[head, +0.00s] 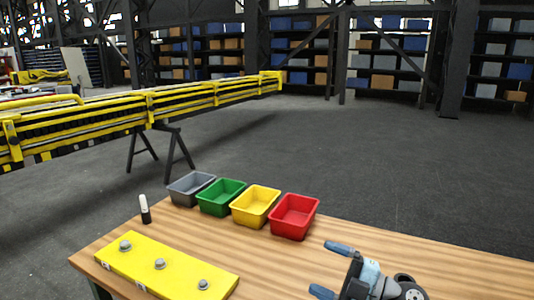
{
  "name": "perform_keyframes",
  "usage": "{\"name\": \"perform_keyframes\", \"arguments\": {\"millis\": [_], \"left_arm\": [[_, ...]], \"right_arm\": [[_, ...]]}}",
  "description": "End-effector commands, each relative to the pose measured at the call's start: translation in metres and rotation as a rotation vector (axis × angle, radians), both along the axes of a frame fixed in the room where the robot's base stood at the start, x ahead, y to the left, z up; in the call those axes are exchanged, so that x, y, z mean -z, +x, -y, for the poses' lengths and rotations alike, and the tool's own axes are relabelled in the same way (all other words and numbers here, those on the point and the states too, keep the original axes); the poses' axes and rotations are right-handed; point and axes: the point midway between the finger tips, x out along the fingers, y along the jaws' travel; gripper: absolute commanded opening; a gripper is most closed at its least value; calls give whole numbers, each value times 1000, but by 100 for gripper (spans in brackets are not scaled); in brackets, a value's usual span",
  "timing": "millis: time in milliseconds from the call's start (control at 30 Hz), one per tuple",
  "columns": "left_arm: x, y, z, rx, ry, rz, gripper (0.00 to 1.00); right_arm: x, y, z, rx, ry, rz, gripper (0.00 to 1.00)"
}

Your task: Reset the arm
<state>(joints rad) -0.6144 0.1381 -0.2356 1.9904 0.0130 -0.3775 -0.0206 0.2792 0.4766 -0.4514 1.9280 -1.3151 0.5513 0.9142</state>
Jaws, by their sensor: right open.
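My right gripper (331,269) is in the lower right of the head view, over the wooden table. Its two blue-grey fingers are apart and point left, with nothing between them. A yellow plate (180,277) with several grey bolts lies to its left on the table. My left gripper is not in the picture.
Grey (191,196), green (221,208), yellow (255,218) and red (294,229) bins line the far edge of the wooden table (430,272). A small black-and-white cylinder (145,209) stands at left. A long yellow boom (180,103) rests on trestles behind. Shelves stand far back.

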Motion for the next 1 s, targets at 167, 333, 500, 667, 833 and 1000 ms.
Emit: {"name": "perform_keyframes", "arguments": {"millis": [167,333,500,667,833,1000], "left_arm": [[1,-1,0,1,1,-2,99],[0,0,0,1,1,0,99],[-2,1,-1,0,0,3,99],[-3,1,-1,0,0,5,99],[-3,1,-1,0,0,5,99],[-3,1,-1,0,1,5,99]], "right_arm": [[-14,-13,39,373,393,-95,91],[23,-34,99,793,589,-352,91],[96,-88,142,1159,582,-749,91],[146,-148,154,1330,467,-1074,91],[174,-200,153,1397,339,-1323,91],[189,-245,148,1410,219,-1515,91]]}}
